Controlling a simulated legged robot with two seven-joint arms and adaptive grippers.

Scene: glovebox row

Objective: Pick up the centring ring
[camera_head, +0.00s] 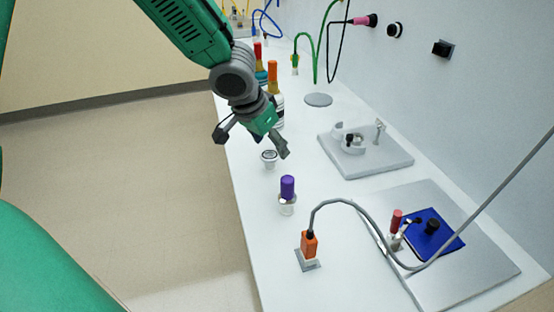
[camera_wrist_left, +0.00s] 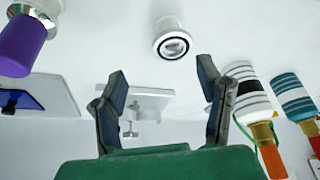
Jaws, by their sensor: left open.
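A small white flanged piece (camera_head: 269,159) stands on the white bench, below and beside my left gripper. In the left wrist view, a dark ring with a silvery centre, which looks like the centring ring (camera_wrist_left: 173,45), shows at its end. My left gripper (camera_head: 252,144) is open, with its two fingers spread wide and nothing between them. In the left wrist view the fingertips (camera_wrist_left: 162,80) are apart, and the ring lies beyond them, above the gap in the picture. I see no contact. My right gripper is not in view.
A purple-capped bottle (camera_head: 287,195) stands near the flanged piece. Banded bottles (camera_head: 277,108) stand behind my gripper. A grey fixture plate (camera_head: 365,160) is to the right. An orange connector (camera_head: 309,246) with a grey cable is nearer. The bench's left edge is close.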

